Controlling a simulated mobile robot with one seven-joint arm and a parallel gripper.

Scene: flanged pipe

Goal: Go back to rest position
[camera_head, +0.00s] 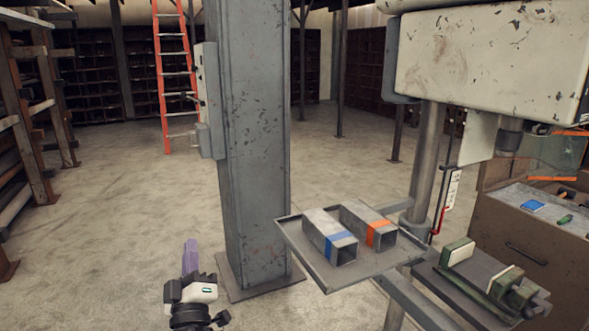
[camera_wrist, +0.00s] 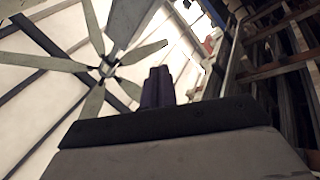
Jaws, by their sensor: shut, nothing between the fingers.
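My gripper (camera_head: 190,246) is at the lower left of the head view, with its purple fingers pointing up. The fingers also show in the wrist view (camera_wrist: 158,72), side by side, shut and empty. The gripper is left of the grey steel column (camera_head: 255,150) and well apart from the tray (camera_head: 318,272). Two square metal tubes lie on the tray, one with a blue band (camera_head: 329,238) and one with an orange band (camera_head: 368,226). The wrist view looks up at a ceiling fan (camera_wrist: 107,68).
A drill-press-like machine (camera_head: 490,60) stands at the right, above a vise (camera_head: 490,275). A brown cabinet (camera_head: 535,245) with small tools on top is at the far right. An orange ladder (camera_head: 175,75) and racks (camera_head: 30,110) stand behind. The floor left of the column is clear.

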